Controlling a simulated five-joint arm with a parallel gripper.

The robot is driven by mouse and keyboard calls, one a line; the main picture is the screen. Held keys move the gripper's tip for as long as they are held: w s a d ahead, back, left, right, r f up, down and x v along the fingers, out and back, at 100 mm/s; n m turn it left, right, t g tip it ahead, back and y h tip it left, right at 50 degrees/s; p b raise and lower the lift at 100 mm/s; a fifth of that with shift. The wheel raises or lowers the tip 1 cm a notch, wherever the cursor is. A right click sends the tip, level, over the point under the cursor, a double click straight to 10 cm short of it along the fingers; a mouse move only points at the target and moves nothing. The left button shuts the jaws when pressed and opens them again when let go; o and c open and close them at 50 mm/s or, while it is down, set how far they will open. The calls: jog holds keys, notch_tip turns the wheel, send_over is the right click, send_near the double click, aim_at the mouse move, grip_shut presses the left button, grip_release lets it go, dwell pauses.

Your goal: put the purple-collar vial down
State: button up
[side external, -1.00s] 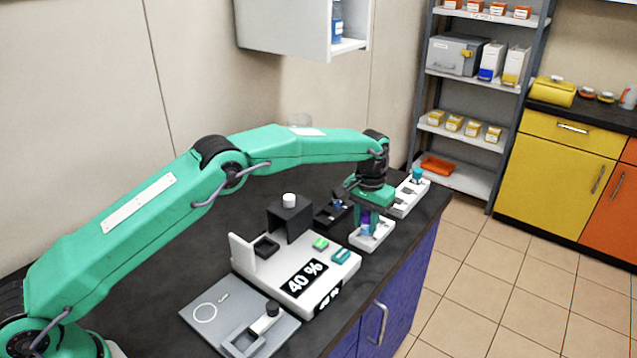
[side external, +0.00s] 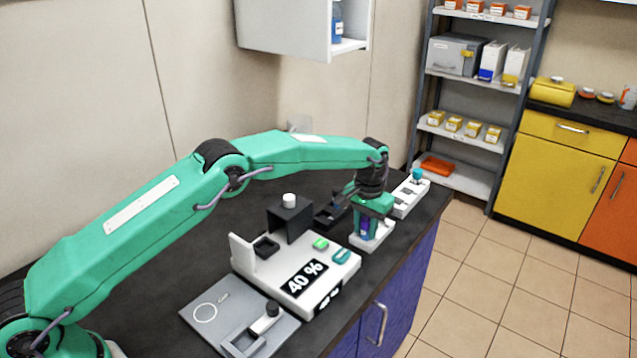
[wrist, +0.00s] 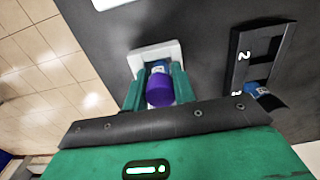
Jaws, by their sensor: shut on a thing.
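The purple-collar vial (wrist: 159,90) is between the fingers of my gripper (wrist: 152,94) in the wrist view, its purple top facing the camera. In the side view my gripper (side external: 366,228) is shut on the vial (side external: 365,224), which is mostly hidden by the fingers. The vial is over a small white tray (wrist: 140,58), which also shows in the side view (side external: 383,233). I cannot tell whether the vial's bottom touches the tray.
A black numbered rack (wrist: 240,75) holding a blue-labelled item is beside the tray. A white device reading 40 % (side external: 333,275) is in front, with a black block (side external: 289,222) behind. A white rack (side external: 411,197) is at the counter's far end.

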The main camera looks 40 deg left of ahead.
aim_at(366, 220)
jog(key=o, duration=1)
jog(key=shift+f, duration=0.7)
jog(key=shift+o, duration=0.2)
jog(key=shift+a, duration=0.2)
jog(key=shift+r, duration=0.1)
jog(key=r, duration=1.2)
jog(key=shift+d+r, duration=0.15)
jog(key=shift+d, duration=0.05)
jog(key=shift+r, duration=0.6)
